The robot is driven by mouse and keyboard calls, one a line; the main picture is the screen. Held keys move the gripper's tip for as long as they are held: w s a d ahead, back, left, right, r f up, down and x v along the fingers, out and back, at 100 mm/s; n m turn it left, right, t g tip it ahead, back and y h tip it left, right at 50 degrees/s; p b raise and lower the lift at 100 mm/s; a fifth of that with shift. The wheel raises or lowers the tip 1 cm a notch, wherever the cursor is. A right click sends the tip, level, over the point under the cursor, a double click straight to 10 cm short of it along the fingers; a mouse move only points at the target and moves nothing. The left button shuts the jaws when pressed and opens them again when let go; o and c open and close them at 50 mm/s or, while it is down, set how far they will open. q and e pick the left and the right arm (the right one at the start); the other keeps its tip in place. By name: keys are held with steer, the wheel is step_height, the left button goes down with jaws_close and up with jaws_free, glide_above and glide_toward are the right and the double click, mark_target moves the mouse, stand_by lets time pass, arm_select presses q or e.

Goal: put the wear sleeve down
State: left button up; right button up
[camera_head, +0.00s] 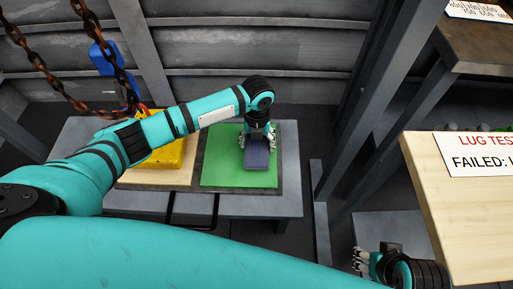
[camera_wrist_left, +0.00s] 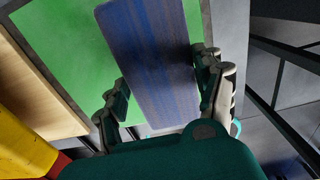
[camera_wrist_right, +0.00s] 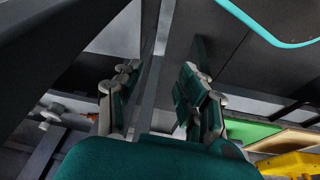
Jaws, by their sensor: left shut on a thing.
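The wear sleeve appears as a flat blue-purple piece (camera_head: 257,155) over the green mat (camera_head: 215,172) in the head view. It fills the middle of the left wrist view (camera_wrist_left: 150,45), streaked blue and purple. My left gripper (camera_head: 257,140) is shut on it, one finger along each long side. I cannot tell whether its underside touches the mat. My right gripper (camera_head: 364,262) is low at the bottom right of the head view, away from the sleeve. In the right wrist view (camera_wrist_right: 160,85) its fingers stand apart with nothing between them.
The grey table (camera_head: 292,190) bears the mat and, to its left, a wooden board (camera_head: 183,178) with a yellow object (camera_head: 170,157) on it. Rusty chains (camera_head: 48,68) hang at the left. A wooden bench (camera_head: 425,165) with a sign (camera_head: 480,153) stands at the right.

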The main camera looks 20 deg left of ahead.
mark_target(256, 143)
arm_select(q)
step_height(256, 143, down, 4)
steer(key=shift+w+a+r+b, duration=0.1)
steer(key=shift+r+b, duration=0.05)
steer(key=shift+b, duration=0.5)
steer(key=shift+r, duration=0.1)
arm_select(e)
steer(key=shift+w+a+f+t, duration=0.2)
steer(key=shift+w+f+t, duration=0.25)
steer(key=shift+w, duration=0.25)
arm_select(q)
steer(key=o, duration=1.2)
arm_select(e)
steer(key=shift+w, duration=0.15)
